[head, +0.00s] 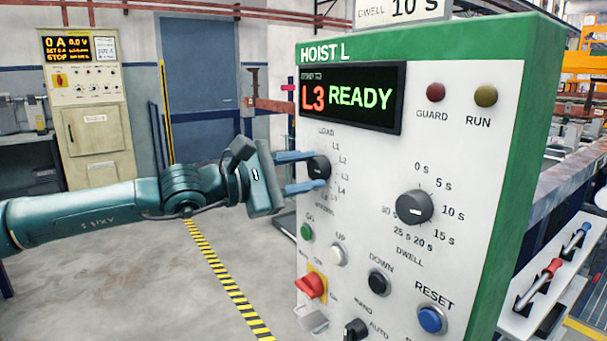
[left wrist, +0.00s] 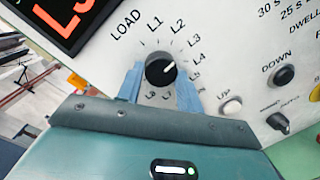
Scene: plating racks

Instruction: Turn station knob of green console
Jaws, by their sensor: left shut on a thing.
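The green console (head: 528,120), labelled HOIST L, has a white face and green edges. Its display (head: 352,97) reads "L3 READY". The black station knob (head: 318,168) sits below the display inside a ring of labels from LOAD through L1, L2 and on. In the left wrist view the knob (left wrist: 161,68) has its white mark pointing up and right, toward the L3 and L4 labels. My left gripper (head: 306,171) has its blue fingers on either side of the knob, shut on it. My right gripper is not in view.
A dwell knob (head: 414,207) is to the right on the same face. Below are a green button (head: 307,231), a white UP button (head: 338,254), a red switch (head: 311,286), a black DOWN button (head: 379,283) and a blue RESET button (head: 431,319). Open floor lies left.

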